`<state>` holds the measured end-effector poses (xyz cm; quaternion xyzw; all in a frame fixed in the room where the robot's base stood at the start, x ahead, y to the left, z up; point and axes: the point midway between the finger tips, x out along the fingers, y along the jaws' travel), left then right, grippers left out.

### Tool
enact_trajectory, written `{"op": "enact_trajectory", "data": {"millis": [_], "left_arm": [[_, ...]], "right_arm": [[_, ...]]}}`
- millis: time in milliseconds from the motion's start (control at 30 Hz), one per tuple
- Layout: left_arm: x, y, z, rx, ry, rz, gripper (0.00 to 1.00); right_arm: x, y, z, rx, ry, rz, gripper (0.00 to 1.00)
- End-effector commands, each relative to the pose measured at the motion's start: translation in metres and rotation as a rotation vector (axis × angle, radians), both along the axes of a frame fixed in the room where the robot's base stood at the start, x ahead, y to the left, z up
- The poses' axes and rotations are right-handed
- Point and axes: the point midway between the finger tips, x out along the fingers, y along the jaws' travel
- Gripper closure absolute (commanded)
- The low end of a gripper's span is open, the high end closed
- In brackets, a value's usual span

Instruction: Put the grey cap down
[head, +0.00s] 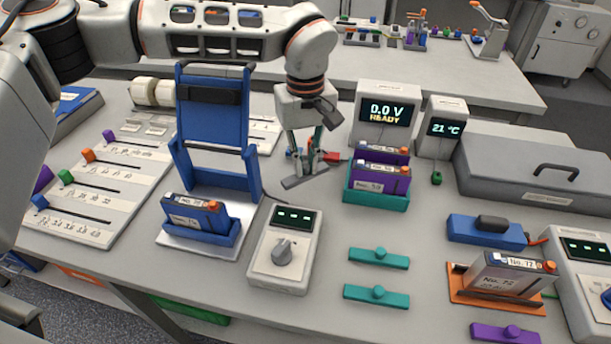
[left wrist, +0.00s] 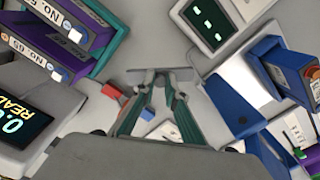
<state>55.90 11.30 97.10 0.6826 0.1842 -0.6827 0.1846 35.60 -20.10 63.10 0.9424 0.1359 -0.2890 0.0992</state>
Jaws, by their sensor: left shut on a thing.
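My left gripper (head: 307,168) points down behind the dial box, between the blue stand and the teal tray. It is shut on the grey cap (head: 294,182), a flat bar with a knob like the teal caps. In the left wrist view the gripper (left wrist: 158,82) has its fingertips closed on the knob, and the grey cap (left wrist: 138,70) lies crosswise beyond them. The cap is close to the table top; I cannot tell whether it touches. My right gripper is not in view.
The blue stand (head: 212,110) is left, and the teal tray (head: 378,200) with purple batteries is right. The dial box (head: 287,250) stands in front. Red connectors (head: 335,157) lie behind the cap. Two teal caps (head: 378,258) (head: 376,294) lie front right. Bare table shows around the cap.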

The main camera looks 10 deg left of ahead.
Motion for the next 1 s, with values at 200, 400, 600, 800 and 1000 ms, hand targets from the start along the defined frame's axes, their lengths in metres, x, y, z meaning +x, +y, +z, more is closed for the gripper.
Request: {"op": "enact_trajectory", "data": {"millis": [200,400,600,800,1000], "left_arm": [[-0.001,0.000,-0.023,0.002,0.003,0.000,1.00],[0.000,0.000,-0.043,0.000,0.000,0.000,1.00],[0.000,0.000,-0.042,0.001,-0.001,0.000,1.00],[0.000,0.000,-0.046,0.001,-0.001,0.000,0.78],[0.000,0.000,-0.045,0.001,-0.001,0.000,0.71]], "right_arm": [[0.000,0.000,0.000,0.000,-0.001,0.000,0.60],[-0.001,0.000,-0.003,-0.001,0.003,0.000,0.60],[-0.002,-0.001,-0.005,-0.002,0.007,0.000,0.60],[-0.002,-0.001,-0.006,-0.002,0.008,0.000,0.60],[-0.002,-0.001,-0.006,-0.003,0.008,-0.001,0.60]]}}
